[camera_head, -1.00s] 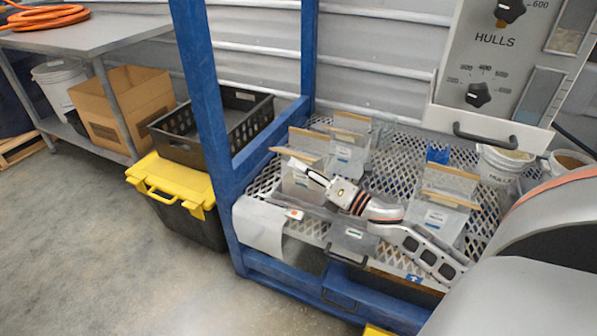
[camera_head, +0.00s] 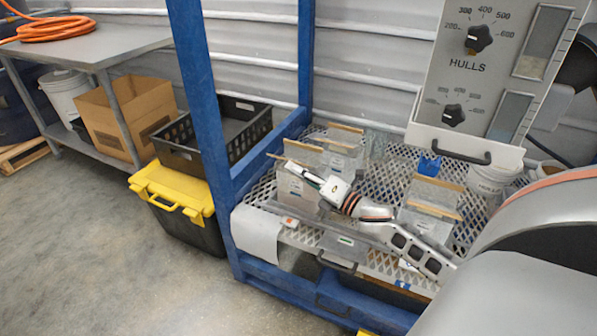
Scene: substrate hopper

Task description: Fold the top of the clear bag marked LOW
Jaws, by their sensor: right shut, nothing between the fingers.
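Three clear bags with tan strips along their tops stand on the mesh shelf. One is the front left bag (camera_head: 296,190), one the back bag (camera_head: 347,160), and one the right bag (camera_head: 418,222). Their labels are too small to read, so I cannot tell which is marked LOW. My right gripper (camera_head: 296,172) is shut and empty. It appears in front of the upper part of the front left bag and hides part of it; I cannot tell whether they touch. My left gripper is out of view.
The blue frame post (camera_head: 207,100) rises left of the bags. The HULLS hopper panel (camera_head: 490,70), a white bucket (camera_head: 490,180) and a blue item (camera_head: 429,165) are at the right. A black crate (camera_head: 240,122) sits behind the yellow-lidded bin (camera_head: 172,186).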

